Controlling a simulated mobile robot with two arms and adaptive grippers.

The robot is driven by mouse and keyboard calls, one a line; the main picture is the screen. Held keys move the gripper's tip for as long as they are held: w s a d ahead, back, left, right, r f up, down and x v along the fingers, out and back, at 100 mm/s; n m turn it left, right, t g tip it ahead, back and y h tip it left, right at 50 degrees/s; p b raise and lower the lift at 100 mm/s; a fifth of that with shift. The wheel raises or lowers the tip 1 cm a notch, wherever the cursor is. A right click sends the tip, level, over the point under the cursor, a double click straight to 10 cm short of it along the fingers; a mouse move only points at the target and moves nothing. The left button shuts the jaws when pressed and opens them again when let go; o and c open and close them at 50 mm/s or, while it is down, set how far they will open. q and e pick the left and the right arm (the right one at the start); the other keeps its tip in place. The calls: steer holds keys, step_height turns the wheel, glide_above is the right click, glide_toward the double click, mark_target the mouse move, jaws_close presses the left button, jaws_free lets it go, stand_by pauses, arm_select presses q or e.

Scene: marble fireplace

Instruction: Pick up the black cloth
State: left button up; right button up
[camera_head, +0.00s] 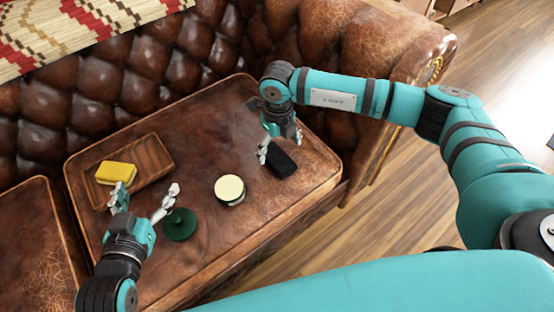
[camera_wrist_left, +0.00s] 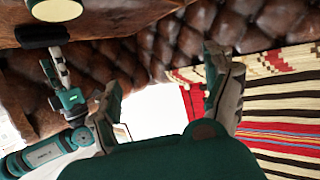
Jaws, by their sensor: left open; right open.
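The black cloth (camera_head: 281,163) looks like a small dark folded pad and lies on the brown leather seat, right of centre. It also shows at the upper left of the left wrist view (camera_wrist_left: 41,36). My right gripper (camera_head: 281,144) is open at the cloth's far side, its fingers close around that end. I cannot tell whether they touch it. My right gripper also shows in the left wrist view (camera_wrist_left: 58,72). My left gripper (camera_head: 146,197) is open and empty over the left part of the seat, well away from the cloth.
A yellow sponge-like block (camera_head: 116,173) sits on a wooden tray (camera_head: 154,154). A dark green round object (camera_head: 179,224) is beside my left gripper. A cream-topped round tin (camera_head: 229,189) stands left of the cloth. The tufted sofa back (camera_head: 150,65) rises behind.

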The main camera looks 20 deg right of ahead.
mark_target(277, 156)
step_height(277, 156, down, 5)
steer(key=shift+a+r+b, duration=0.15)
steer(key=shift+b, duration=0.6)
arm_select(q)
step_height(277, 156, up, 7)
steer(key=w+d+t+h, duration=0.1)
steer(key=t, duration=0.3)
steer(key=shift+w+d+h, duration=0.2)
steer(key=shift+w+h, duration=0.1)
arm_select(e)
steer(key=c, duration=1.2)
